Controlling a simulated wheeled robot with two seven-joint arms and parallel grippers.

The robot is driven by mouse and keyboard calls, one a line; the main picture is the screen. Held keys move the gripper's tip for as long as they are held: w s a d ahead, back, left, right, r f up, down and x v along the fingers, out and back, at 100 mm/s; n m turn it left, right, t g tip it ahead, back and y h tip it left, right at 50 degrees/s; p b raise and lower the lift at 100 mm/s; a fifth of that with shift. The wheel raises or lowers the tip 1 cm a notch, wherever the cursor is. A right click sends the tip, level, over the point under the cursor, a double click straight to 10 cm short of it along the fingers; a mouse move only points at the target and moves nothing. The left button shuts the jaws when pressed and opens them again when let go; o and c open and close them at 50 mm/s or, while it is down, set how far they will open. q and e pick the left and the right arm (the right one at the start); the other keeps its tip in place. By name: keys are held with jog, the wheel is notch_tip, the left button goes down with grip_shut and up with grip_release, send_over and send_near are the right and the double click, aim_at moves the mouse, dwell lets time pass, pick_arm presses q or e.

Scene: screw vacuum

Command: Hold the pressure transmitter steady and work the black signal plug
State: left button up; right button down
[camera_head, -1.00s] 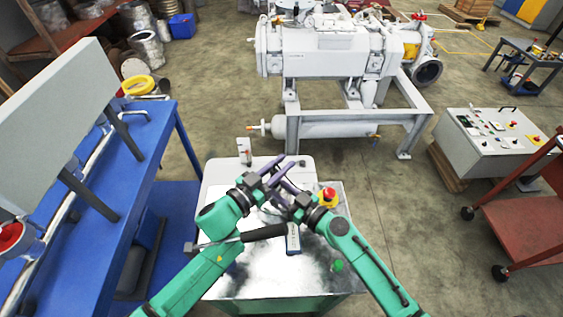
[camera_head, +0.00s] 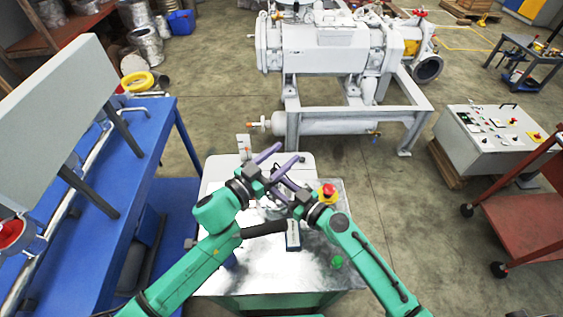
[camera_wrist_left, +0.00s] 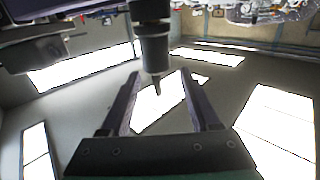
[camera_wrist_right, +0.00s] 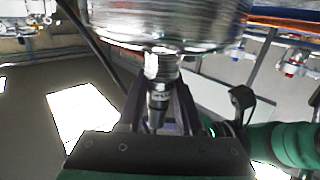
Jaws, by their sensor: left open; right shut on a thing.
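In the right wrist view, a large shiny metal cylinder with a narrow neck, seemingly the pressure transmitter (camera_wrist_right: 165,22), fills the top. My right gripper (camera_wrist_right: 158,98) is shut on the dark tapered part (camera_wrist_right: 157,103) under that neck; I cannot tell whether this is the black signal plug. In the left wrist view, a dark cylinder with a thin tip (camera_wrist_left: 152,47) hangs down between the spread fingers of my left gripper (camera_wrist_left: 160,75), apart from both. In the head view, my left gripper (camera_head: 277,155) and my right gripper (camera_head: 284,187) are close together and hide the parts.
A blue bench (camera_head: 150,140) stands at left.

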pick_arm(q)
notch_tip(320, 180, up, 7)
dwell(0.4)
pick_arm(e)
jog(key=shift+c, duration=2.4)
grip_release()
